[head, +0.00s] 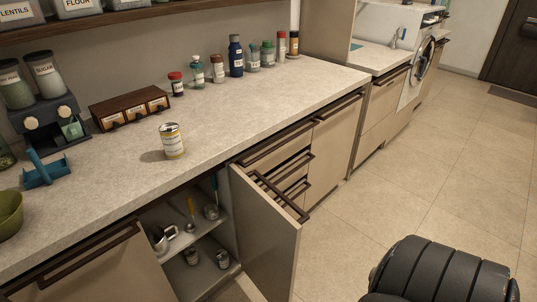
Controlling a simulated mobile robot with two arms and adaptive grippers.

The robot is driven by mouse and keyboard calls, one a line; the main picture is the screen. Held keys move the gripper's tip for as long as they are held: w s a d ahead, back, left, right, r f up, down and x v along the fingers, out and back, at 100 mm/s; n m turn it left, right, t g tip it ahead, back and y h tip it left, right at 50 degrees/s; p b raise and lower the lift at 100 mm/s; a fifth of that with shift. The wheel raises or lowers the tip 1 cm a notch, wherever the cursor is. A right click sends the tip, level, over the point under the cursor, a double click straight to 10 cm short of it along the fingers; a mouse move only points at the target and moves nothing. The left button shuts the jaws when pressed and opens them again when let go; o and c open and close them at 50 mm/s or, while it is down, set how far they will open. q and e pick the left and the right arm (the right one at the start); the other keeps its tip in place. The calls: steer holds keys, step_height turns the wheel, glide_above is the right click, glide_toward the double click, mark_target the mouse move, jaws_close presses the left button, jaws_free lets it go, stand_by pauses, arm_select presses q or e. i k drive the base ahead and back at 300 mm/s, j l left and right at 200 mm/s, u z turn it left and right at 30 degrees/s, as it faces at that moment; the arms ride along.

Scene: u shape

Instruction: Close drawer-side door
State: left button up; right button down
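The beige cabinet door (268,240) beside the drawers stands wide open, swung out from the counter front into the room. Its hinged edge appears to be on the drawer side. A dark bar handle (283,199) runs along its top on the face toward the drawers. The open cabinet (212,240) to its left shows a shelf with a metal pot, utensils and small jars. The drawers (285,170) with dark handles are just right of the door and partly hidden by it. Neither gripper is in view.
A black ribbed rounded shape (440,272) fills the bottom right; I cannot tell what it is. Tiled floor (400,190) lies free right of the door. The counter (225,125) holds a can (172,141), a small drawer box (130,107) and several bottles.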

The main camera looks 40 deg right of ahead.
mark_target(268, 237)
steer(key=l+u, duration=0.15)
steer(key=l, duration=0.85)
steer(key=l+u, duration=0.2)
steer(key=l, duration=0.85)
steer(key=k+l+u, duration=0.15)
steer(key=l, duration=0.85)
